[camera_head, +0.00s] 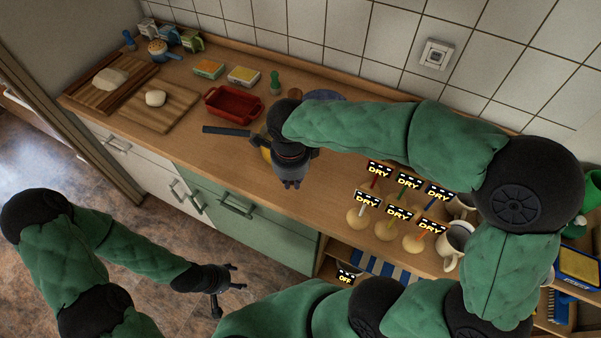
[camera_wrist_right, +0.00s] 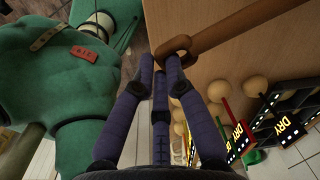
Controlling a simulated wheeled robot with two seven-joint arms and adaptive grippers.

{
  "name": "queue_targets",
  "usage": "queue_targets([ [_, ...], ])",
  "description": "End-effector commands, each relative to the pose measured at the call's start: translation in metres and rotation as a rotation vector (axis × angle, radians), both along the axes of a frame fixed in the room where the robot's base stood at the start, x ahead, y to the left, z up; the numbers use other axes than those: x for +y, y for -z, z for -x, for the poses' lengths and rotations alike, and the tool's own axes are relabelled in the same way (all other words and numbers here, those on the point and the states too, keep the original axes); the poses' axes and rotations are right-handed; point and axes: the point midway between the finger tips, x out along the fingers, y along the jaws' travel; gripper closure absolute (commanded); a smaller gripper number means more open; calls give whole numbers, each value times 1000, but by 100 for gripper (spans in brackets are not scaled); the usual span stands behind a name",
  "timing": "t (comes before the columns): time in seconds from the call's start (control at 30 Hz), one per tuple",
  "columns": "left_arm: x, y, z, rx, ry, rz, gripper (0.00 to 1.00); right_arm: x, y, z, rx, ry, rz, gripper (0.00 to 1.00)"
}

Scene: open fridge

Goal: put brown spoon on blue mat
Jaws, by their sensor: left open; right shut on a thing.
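In the right wrist view, the brown spoon (camera_wrist_right: 235,26) shows a long wooden handle with a looped end between my fingertips. My right gripper (camera_wrist_right: 163,70) is shut on that looped end, just above the counter. In the head view this gripper (camera_head: 290,183) points down over the counter's middle, and I cannot make out the spoon there. A round, flat bluish thing (camera_head: 325,95), partly hidden behind my right arm, lies near the wall; I cannot tell whether it is the blue mat. My left gripper (camera_head: 230,287) is open and empty over the floor.
A dark pan handle (camera_head: 226,131) lies left of my right gripper. A red dish (camera_head: 234,104) stands behind it. Several round pale things with DRY signs (camera_head: 397,213) crowd the counter to the right. A blue striped cloth (camera_head: 375,265) lies below, partly covered by my arm.

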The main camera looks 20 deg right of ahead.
Motion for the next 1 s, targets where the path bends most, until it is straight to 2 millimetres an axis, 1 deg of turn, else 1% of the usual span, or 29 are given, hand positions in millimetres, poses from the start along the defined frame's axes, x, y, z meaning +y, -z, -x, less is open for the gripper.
queue_targets([
  [0.37, 0, 0, 0, 0, 0, 0, 40, 2, -1, 1, 0, 0, 0, 100],
  [0.47, 0, -2, 0, 0, 0, 0, 40, 0, -3, -3, 1, -8, -1, 100],
  [0.53, 0, -4, 0, 0, 0, 0, 40, -4, -6, -10, 4, -27, -2, 100],
  [0.67, 0, -12, 0, 0, 0, 0, 40, -19, -14, -33, 15, -103, -5, 100],
  [0.77, 0, -19, 0, 0, 0, 0, 40, -38, -21, -57, 24, -188, -9, 100],
  [0.87, 0, -27, 0, 0, 0, 0, 40, -59, -25, -82, 30, -280, -13, 100],
  [1.0, 0, -36, 0, 0, 0, 0, 40, -94, -27, -114, 36, -408, -18, 100],
])
